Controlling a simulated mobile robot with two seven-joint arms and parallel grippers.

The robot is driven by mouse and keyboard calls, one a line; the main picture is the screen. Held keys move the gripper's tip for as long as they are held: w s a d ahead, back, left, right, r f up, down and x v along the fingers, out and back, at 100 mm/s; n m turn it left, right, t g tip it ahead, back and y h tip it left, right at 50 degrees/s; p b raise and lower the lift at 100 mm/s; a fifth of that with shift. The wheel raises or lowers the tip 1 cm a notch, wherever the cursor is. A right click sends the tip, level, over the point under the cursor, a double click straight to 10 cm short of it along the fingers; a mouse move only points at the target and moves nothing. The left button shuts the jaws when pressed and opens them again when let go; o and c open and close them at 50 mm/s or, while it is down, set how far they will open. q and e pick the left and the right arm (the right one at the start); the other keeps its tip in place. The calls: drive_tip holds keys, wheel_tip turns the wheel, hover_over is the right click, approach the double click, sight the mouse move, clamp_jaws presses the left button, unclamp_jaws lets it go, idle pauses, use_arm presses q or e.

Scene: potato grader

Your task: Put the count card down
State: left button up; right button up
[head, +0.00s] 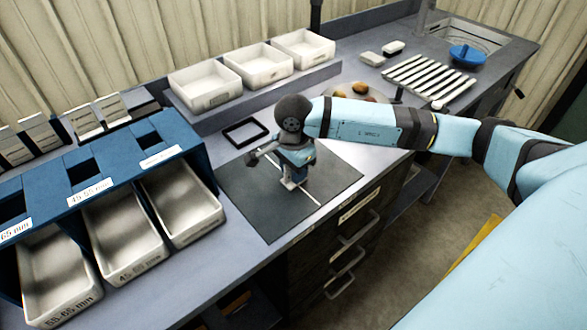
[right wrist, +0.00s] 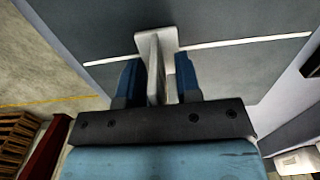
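The pale count card (right wrist: 155,66) stands on edge between the blue fingers of my right gripper (right wrist: 160,78), with a flat white foot at its far end. Gaps show between the card and the fingers, so the gripper looks open around it. In the head view my right gripper (head: 291,178) points down over the dark mat (head: 258,212). A small white part of the card (head: 288,185) shows low at the fingers. The foot seems to be at the mat, beside a white line; exact contact is hard to tell. My left gripper is not in view.
A blue grader rack (head: 92,178) with white bins stands at left, with several pale cards (head: 85,121) behind it. A black square frame (head: 245,132) lies behind the mat. White trays (head: 258,75) stand on a ledge; a slatted rack (head: 430,82) is at right.

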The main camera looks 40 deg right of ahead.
wheel_tip(320, 180, up, 11)
drive_tip(key=shift+b, duration=0.3)
drive_tip(key=shift+r, duration=0.5)
